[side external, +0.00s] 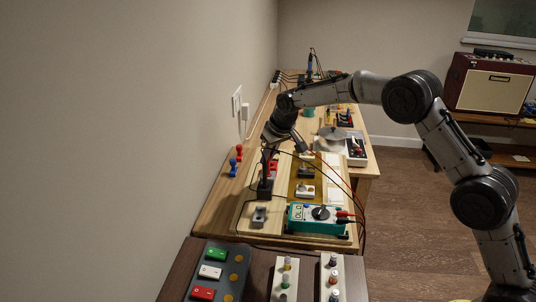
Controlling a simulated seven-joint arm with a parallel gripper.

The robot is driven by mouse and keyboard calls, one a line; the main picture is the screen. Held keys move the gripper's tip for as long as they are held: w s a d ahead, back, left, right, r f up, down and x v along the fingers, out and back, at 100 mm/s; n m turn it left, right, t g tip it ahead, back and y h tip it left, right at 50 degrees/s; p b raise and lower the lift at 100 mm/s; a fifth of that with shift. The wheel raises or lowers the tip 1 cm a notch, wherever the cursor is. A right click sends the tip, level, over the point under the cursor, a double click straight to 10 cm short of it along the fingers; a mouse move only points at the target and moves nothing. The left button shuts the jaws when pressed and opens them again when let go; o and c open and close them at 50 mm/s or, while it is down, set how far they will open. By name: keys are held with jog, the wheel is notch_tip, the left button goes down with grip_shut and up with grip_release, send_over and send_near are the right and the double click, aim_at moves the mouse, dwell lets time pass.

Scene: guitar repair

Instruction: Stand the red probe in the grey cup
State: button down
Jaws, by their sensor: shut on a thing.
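My gripper (268,160) points down over the left part of the workbench, near the wall. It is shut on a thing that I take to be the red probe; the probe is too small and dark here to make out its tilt. A thin red lead (341,176) arcs from the teal meter (313,220) up towards my gripper. A small grey holder (259,214), which looks like the grey cup, stands on the board left of the meter, nearer the camera than my gripper. Its opening is not clear.
Small switch blocks (305,190) stand right of my gripper. Black leads arc over the board. Red and blue pegs (234,167) stand by the wall. In front, a dark panel (224,254) bears green, white and red blocks, beside pale strips with knobs (286,265).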

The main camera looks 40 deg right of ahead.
jog(key=shift+f, duration=0.45)
jog(key=shift+c, duration=2)
grip_release()
jog(key=shift+r, duration=3.55)
